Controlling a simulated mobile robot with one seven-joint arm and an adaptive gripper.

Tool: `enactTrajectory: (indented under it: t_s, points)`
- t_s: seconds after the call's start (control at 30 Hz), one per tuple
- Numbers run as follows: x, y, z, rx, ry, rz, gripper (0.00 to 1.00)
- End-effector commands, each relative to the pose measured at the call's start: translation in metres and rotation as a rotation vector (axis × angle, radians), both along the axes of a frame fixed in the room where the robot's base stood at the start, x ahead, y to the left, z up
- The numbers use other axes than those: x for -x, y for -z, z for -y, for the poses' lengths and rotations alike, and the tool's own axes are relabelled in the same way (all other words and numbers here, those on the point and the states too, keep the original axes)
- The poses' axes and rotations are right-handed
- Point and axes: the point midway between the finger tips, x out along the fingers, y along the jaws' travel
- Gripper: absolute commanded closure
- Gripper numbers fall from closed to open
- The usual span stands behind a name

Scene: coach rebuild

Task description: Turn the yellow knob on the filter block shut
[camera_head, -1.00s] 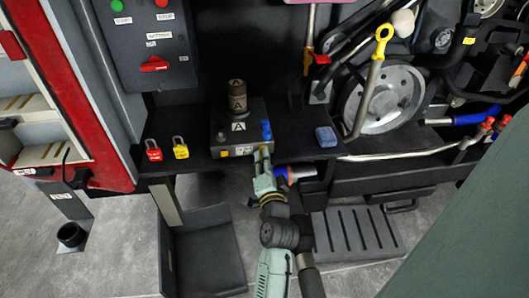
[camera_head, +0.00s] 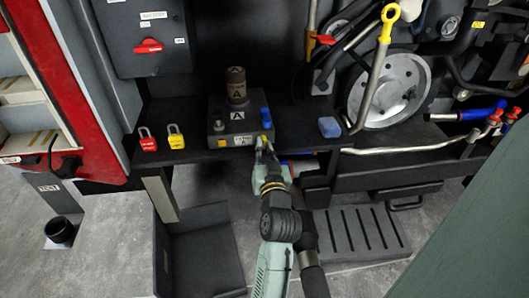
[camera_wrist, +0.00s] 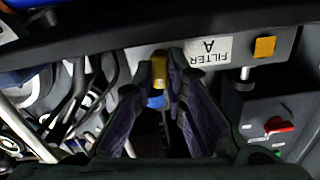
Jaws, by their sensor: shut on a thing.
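The dark filter block (camera_head: 218,126) stands on the black shelf, with a brown cylinder marked A on its top. Its front carries a white label, which reads FILTER A in the wrist view (camera_wrist: 208,50). The yellow knob (camera_wrist: 160,72) is at the block's front, beside the label. My gripper (camera_head: 264,141) is at the front right of the block. In the wrist view, my gripper (camera_wrist: 161,80) has its two fingers on either side of the yellow knob and is shut on it. The fingers partly hide the knob, and its exact angle is hard to tell.
A yellow-orange square (camera_wrist: 265,47) is on the label's other side. A blue piece (camera_head: 266,118) is on the block's right. Red (camera_head: 148,143) and yellow (camera_head: 176,141) padlocks stand left on the shelf. A blue block (camera_head: 329,127) and a large metal wheel (camera_head: 405,90) are right.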

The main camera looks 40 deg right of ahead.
Motion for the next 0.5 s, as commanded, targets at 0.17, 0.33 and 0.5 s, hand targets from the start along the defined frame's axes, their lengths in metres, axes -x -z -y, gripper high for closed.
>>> enactTrajectory:
  t_s: [0.17, 0.33, 0.5]
  points:
    - [-0.001, 0.0, -0.0003, 0.08, -0.001, -0.045, 1.0]
    - [-0.001, -0.0001, -0.0004, 0.126, -0.002, -0.074, 1.0]
    - [-0.001, -0.0004, -0.0004, 0.146, -0.002, -0.088, 1.0]
